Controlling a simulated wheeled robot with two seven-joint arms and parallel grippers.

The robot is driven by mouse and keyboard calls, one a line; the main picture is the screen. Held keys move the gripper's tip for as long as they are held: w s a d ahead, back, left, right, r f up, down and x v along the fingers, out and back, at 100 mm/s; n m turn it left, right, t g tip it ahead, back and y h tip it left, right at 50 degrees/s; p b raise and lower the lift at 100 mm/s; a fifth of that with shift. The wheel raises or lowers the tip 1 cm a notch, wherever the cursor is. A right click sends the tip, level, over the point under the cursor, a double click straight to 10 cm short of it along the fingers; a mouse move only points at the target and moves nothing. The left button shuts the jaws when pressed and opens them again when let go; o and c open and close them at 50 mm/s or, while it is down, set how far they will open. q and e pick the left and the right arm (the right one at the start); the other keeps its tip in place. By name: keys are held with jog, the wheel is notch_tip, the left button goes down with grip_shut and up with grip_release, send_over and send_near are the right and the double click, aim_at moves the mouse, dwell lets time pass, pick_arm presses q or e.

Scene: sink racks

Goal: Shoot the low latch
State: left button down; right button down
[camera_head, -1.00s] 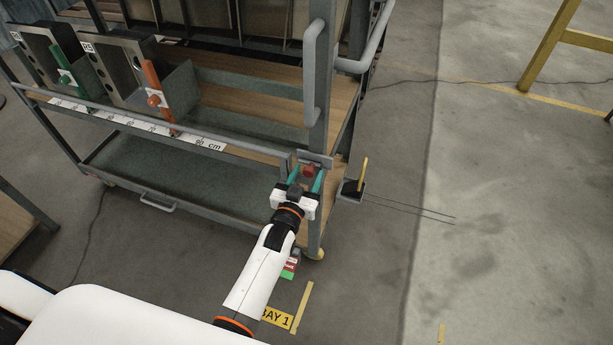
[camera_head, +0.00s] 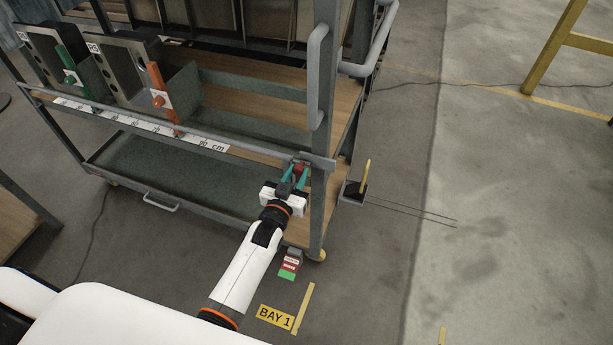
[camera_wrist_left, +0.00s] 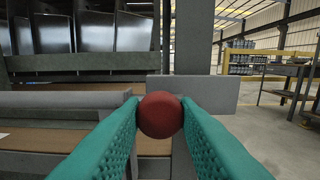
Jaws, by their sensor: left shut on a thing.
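The low latch has a round red knob (camera_head: 299,168) and a flat grey plate (camera_head: 321,163) across the rack's corner post. My left gripper (camera_head: 296,174) is shut on the knob, with a teal finger on either side of it. In the left wrist view the red knob (camera_wrist_left: 160,115) sits between the teal fingertips, in front of the grey post. The grey plate (camera_wrist_left: 216,92) runs behind the knob and sticks out to its right. A grey rail (camera_wrist_left: 62,99) lies to the left of the knob. My right gripper is not in view.
The grey rack (camera_head: 190,85) holds metal bins, a green handle (camera_head: 69,66) and an orange handle (camera_head: 158,95). A centimetre scale (camera_head: 140,126) runs along its front. A small black bracket with a yellow rod (camera_head: 365,175) stands right of the post. Open floor lies farther right.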

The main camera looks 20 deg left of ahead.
pick_arm(q)
jog(key=shift+a, duration=0.2)
jog(key=c, duration=1.1)
grip_release()
jog(key=shift+a, duration=0.15)
jog(key=shift+s, duration=0.2)
jog(key=s, duration=1.1)
jog(key=shift+s+a, duration=0.15)
jog(key=shift+s, duration=0.2)
jog(key=shift+f, duration=0.1)
